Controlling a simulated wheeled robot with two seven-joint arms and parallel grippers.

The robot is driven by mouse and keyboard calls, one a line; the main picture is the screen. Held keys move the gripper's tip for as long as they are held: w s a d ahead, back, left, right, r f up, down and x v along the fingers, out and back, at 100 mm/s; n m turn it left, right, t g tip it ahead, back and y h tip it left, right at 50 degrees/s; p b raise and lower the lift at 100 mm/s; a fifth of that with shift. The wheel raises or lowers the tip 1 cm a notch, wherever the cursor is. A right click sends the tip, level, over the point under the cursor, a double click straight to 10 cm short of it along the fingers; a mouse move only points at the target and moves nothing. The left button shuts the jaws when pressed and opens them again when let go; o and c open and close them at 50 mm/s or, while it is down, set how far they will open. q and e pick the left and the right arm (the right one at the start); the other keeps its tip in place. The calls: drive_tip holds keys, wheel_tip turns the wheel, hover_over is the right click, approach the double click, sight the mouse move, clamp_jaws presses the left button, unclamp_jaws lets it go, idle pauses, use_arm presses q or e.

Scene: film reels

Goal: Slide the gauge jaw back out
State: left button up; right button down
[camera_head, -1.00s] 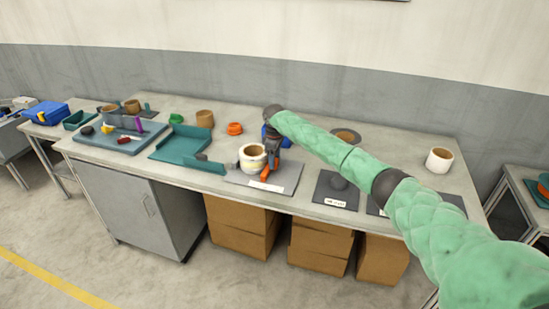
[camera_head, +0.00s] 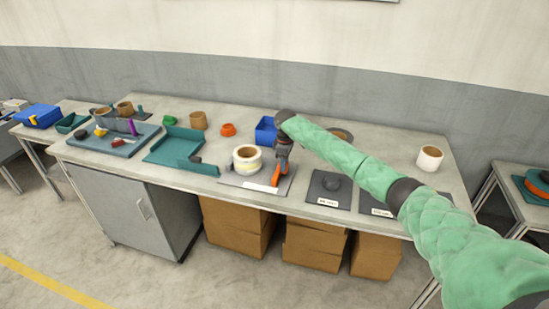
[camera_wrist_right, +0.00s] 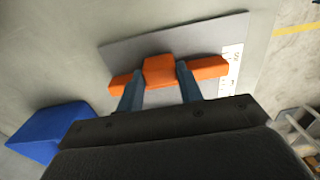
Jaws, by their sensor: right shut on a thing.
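The orange gauge jaw (camera_head: 276,178) is on the grey gauge plate (camera_head: 232,181), to the right of a cream reel (camera_head: 247,167) with a brown core. A gap shows between jaw and reel. My right gripper (camera_head: 282,163) points down at the jaw. In the right wrist view its two fingers (camera_wrist_right: 160,80) stand on either side of the jaw's raised orange block (camera_wrist_right: 159,68), shut on it. The plate's white scale strip (camera_wrist_right: 231,65) shows there at the jaw's right end. My left gripper is not in view.
A blue bin (camera_head: 265,131) stands behind my right gripper. A dark labelled plate (camera_head: 325,189) lies to the right. A teal tray (camera_head: 178,147) is left of the gauge, and a white roll (camera_head: 429,158) stands at the far right.

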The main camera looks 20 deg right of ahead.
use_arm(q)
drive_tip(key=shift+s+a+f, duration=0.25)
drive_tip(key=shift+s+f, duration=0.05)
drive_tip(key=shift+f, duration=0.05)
use_arm(e)
drive_tip(key=shift+s+d, duration=0.25)
drive_tip(key=shift+d, duration=0.3)
drive_tip(key=c, duration=1.3)
unclamp_jaws()
drive_tip(key=o, duration=0.4)
drive_tip(key=shift+s+d+r, duration=0.1)
drive_tip(key=shift+s+d, duration=0.05)
drive_tip(key=shift+s, duration=0.05)
drive_tip(key=shift+w, duration=0.1)
drive_tip(key=shift+r, duration=0.25)
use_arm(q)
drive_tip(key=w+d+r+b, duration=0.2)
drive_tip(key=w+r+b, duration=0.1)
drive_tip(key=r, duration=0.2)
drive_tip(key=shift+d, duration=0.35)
use_arm(e)
drive_tip(key=shift+r, duration=3.65)
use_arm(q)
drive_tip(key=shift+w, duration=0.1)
